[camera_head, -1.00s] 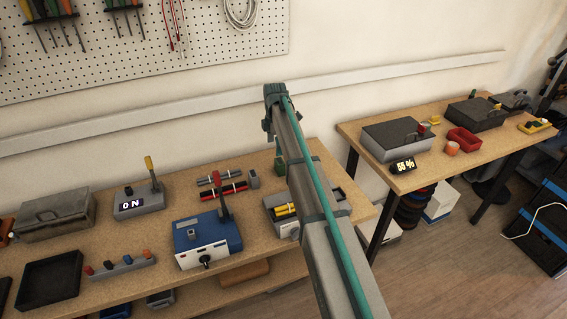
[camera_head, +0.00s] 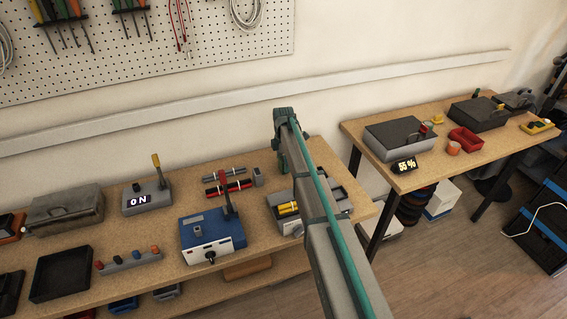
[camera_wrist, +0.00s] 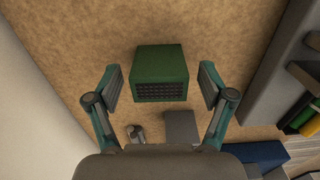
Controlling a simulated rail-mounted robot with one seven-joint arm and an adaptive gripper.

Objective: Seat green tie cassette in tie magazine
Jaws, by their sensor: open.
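The green tie cassette (camera_wrist: 160,70) is a dark green block with a dark grid-patterned face, in the wrist view on the tan bench top. My gripper (camera_wrist: 160,85) is open, with one finger on each side of the cassette and visible gaps between. In the head view my arm hides the cassette and most of the gripper. A grey unit with yellow cylinders (camera_head: 288,208) shows in the head view, partly behind my arm.
A blue box (camera_head: 210,233) with an upright lever stands left of my arm. A rack with red and dark bars (camera_head: 228,187) lies behind it. The wall is close behind the bench. A second bench (camera_head: 430,178) stands to the right across a gap.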

